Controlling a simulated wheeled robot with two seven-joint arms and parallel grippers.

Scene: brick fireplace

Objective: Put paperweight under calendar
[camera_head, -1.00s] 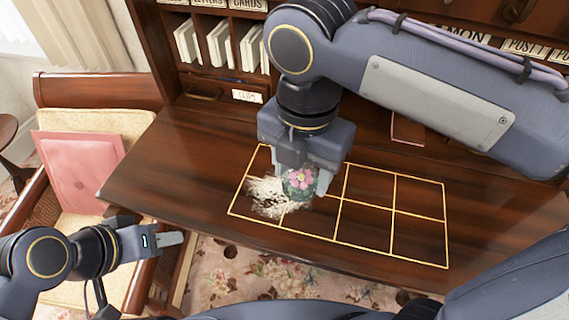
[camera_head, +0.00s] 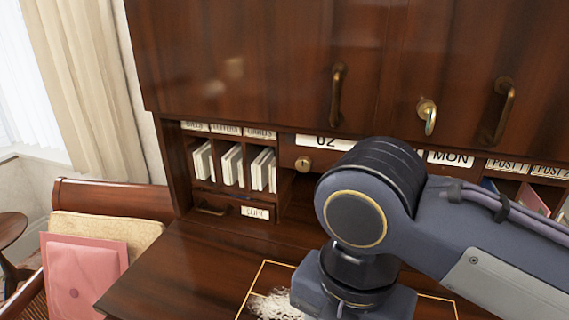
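The calendar shows as white cards on the desk's cabinet front, one reading 02 (camera_head: 325,142) and one reading MON (camera_head: 450,158). My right arm hides the stretch between them. The wrist end of my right gripper (camera_head: 352,298) is at the bottom edge, over the desk top. Its fingers are below the picture, so I cannot see whether they hold anything. The paperweight is not visible now. My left gripper is out of view.
The desk top (camera_head: 190,270) is bare at the left. A yellow-lined grid (camera_head: 262,275) and a white patch (camera_head: 275,304) show beside my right wrist. Pigeonholes hold white envelopes (camera_head: 232,165). Cabinet doors (camera_head: 240,60) with handles are above. A chair (camera_head: 110,195) holds a pink envelope (camera_head: 82,275).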

